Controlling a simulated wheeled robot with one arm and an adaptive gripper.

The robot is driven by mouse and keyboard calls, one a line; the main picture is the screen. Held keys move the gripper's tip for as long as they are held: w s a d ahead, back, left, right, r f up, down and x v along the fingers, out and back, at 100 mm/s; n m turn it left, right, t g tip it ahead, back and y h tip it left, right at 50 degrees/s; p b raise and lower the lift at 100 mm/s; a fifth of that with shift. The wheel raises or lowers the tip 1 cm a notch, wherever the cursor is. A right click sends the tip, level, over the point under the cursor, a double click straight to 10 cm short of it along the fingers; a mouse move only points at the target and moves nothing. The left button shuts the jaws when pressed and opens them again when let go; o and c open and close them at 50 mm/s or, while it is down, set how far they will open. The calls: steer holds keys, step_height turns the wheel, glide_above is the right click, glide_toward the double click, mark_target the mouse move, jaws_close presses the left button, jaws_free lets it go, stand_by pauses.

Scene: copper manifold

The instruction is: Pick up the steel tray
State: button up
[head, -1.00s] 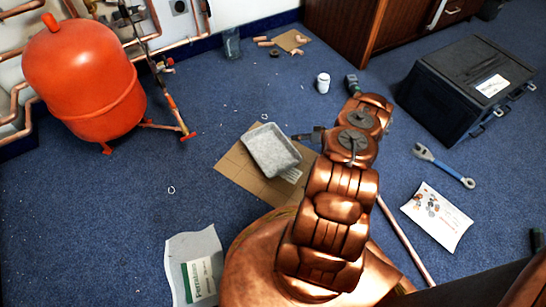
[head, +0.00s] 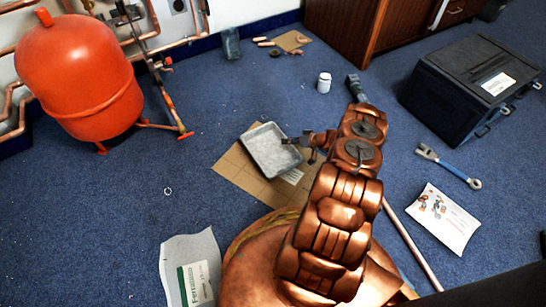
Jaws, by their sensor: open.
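The steel tray (head: 264,153) is a shallow grey rectangle lying at an angle on a flat piece of brown cardboard (head: 236,172) on the floor, in the middle of the head view. My gripper (head: 291,142) is at the tray's right side, with its dark fingertips at or over the right rim. I cannot tell whether they touch the tray. The gripper is open and holds nothing that I can see. My copper-coloured arm hides part of the cardboard's right side.
A red tank (head: 80,80) with copper pipes stands at upper left. A black toolbox (head: 465,90), a wrench (head: 448,165) and a printed sheet (head: 440,218) lie to the right. A white bottle (head: 324,83) stands behind. Blue carpet left of the tray is mostly clear.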

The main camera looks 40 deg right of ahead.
steer(key=shift+w+a+f, duration=0.1)
steer(key=shift+w, duration=0.15)
jaws_close()
stand_by(0.6)
